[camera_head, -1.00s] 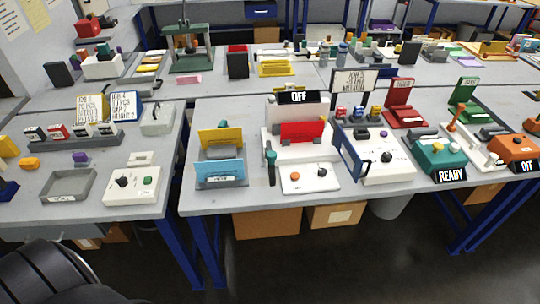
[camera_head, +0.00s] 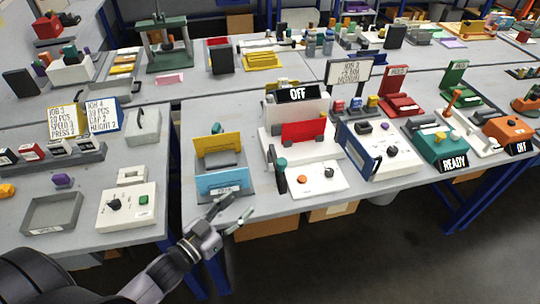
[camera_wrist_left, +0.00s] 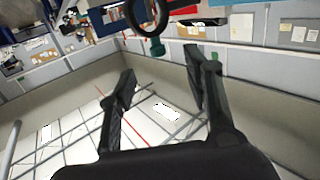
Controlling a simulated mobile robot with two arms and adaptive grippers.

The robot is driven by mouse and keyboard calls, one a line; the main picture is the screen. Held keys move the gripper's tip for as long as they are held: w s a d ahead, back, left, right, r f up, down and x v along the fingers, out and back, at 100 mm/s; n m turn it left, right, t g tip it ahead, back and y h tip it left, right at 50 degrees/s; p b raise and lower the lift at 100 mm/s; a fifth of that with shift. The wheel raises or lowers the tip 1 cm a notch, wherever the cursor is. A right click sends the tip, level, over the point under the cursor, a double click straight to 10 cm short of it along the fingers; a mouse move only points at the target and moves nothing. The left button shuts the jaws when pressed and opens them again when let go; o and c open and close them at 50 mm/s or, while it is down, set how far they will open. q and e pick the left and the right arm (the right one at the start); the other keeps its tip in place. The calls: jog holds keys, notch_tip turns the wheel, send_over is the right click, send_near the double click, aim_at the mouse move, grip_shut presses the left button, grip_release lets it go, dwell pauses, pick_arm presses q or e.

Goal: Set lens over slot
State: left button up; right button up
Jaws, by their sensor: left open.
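My left gripper (camera_head: 241,204) is open and empty in the head view, in front of the near table edge below the blue card holder. In the left wrist view its two dark fingers (camera_wrist_left: 160,66) are spread with nothing between them. A dark upright piece with a teal knob (camera_head: 281,163), perhaps the lens, stands at the left of the white machine marked OFF (camera_head: 298,128). In the wrist view a black ring (camera_wrist_left: 163,18) with a teal end (camera_wrist_left: 155,47) shows beyond the fingertips, apart from them. I cannot make out the slot. My right gripper is not in view.
The yellow and blue card holder (camera_head: 222,183) stands close behind my left gripper. A white control panel (camera_head: 316,181) with an orange knob lies to its right. A grey tray (camera_head: 52,214) and a white control box (camera_head: 126,208) sit on the left table. A gap separates the tables.

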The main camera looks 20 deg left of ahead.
aim_at(278, 165)
pick_arm(q)
jog(key=r+p+x, duration=0.1)
jog(key=x, duration=0.4)
jog(key=r+p+x, duration=0.1)
jog(key=x, duration=0.5)
jog(key=d+r+p+x, duration=0.1)
jog(key=x, duration=0.4)
jog(key=shift+w+d+r, duration=0.15)
jog(key=shift+r, duration=0.2)
jog(key=shift+w+d+p, duration=0.2)
jog(key=shift+w+p, duration=0.1)
jog(key=shift+w, duration=0.15)
jog(key=shift+c, duration=0.5)
jog(key=c, duration=0.4)
grip_shut()
